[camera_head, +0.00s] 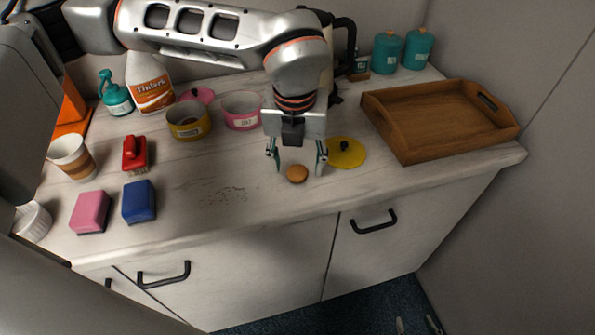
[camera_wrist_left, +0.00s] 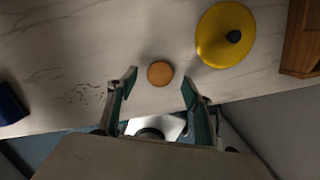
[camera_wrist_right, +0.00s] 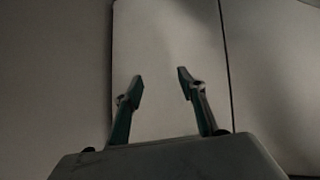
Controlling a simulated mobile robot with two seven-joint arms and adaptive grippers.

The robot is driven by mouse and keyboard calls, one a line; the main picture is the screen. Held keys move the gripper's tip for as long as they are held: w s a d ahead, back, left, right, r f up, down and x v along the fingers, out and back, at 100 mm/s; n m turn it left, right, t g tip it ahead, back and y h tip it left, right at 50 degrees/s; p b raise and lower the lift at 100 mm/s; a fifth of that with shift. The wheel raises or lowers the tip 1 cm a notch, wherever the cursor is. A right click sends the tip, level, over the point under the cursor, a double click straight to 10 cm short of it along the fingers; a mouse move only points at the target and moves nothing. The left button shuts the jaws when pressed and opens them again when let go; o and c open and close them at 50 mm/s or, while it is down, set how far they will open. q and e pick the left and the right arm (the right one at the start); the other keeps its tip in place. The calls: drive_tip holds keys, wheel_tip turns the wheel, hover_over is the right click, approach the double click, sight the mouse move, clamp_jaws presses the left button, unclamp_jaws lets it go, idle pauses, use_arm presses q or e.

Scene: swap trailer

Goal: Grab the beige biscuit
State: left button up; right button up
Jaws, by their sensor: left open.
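The beige biscuit (camera_head: 297,174) is a small round orange-tan disc lying on the white countertop near its front edge. It also shows in the left wrist view (camera_wrist_left: 160,73), centred just beyond the fingertips. My left gripper (camera_head: 298,166) is open over the biscuit, with one finger on each side. In the left wrist view its fingers (camera_wrist_left: 160,82) stand clear of the biscuit, with gaps on both sides. My right gripper (camera_wrist_right: 160,80) is open and empty, facing a plain pale surface. It is not seen in the head view.
A yellow lid (camera_head: 346,152) with a black knob lies close right of the left gripper. A wooden tray (camera_head: 420,145) is farther right. Yellow (camera_head: 189,121) and pink (camera_head: 241,111) pots stand behind left. Pink (camera_head: 90,211) and blue (camera_head: 139,202) sponges lie left. Crumbs (camera_head: 225,191) lie beside the biscuit.

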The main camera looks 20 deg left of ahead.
use_arm(q)
drive_tip(key=shift+w+f, duration=0.15)
drive_tip(key=shift+f, duration=0.75)
drive_tip(key=c, duration=0.9)
drive_tip(key=shift+o, duration=0.2)
drive_tip(key=shift+r, duration=0.2)
